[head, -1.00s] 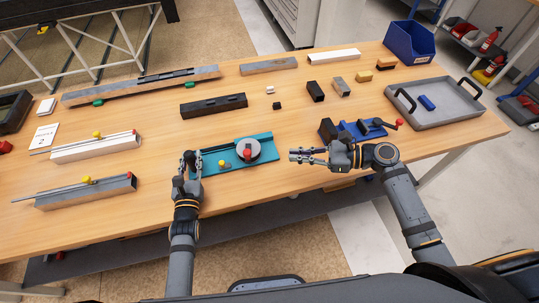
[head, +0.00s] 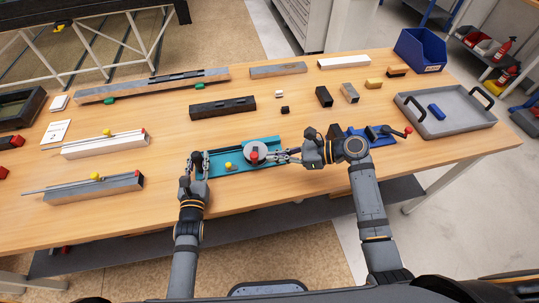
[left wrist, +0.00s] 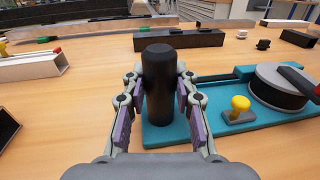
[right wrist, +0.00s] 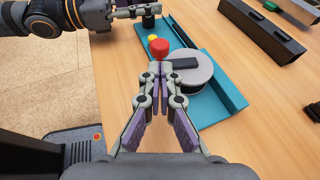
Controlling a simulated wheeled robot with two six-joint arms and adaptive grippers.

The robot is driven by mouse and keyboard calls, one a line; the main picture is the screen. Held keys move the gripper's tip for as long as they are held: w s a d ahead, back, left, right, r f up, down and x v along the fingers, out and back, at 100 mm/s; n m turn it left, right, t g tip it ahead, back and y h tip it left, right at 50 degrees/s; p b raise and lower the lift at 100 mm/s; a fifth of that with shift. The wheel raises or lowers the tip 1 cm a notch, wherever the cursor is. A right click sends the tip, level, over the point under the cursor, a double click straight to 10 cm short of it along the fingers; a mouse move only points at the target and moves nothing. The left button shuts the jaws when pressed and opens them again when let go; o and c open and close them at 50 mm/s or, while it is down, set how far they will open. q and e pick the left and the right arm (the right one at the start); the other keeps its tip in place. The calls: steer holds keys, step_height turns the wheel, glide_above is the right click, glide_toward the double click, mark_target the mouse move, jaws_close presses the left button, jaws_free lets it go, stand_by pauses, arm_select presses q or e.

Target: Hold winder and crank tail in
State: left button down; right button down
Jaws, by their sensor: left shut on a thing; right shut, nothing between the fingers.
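The winder is a teal base (head: 213,168) with a grey round drum (head: 258,147) and a red crank knob (head: 254,155). A black upright post (left wrist: 158,85) stands at its left end. My left gripper (head: 195,162) is shut on this post, one finger on each side in the left wrist view. A yellow knob (left wrist: 240,104) sits on the base between post and drum. My right gripper (right wrist: 160,75) is shut and empty, its fingertips just beside the red knob (right wrist: 159,47); I cannot tell if they touch it. The tail is not clearly visible.
A blue fixture (head: 372,134) with a red-knobbed handle lies right of my right gripper. Farther right is a grey tray (head: 455,118) holding a blue block. White and grey rails lie left; a black channel (head: 222,107) lies behind the winder.

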mark_target(257, 158)
steer(key=shift+w+a+f, duration=0.1)
steer(key=shift+w+a, duration=0.1)
steer(key=shift+a, duration=0.8)
steer(key=shift+s+a+m+t, duration=0.15)
steer(key=shift+a+m+t, duration=0.05)
steer(key=shift+m+t, duration=0.1)
steer(key=shift+s+a+m+t+h, duration=0.2)
steer(key=shift+a+m+t+h, duration=0.15)
steer(key=shift+m+t, duration=0.2)
steer(key=shift+s+a, duration=0.15)
steer(key=shift+a, duration=0.45)
steer(key=shift+s+a, duration=0.15)
steer(key=shift+a, duration=0.5)
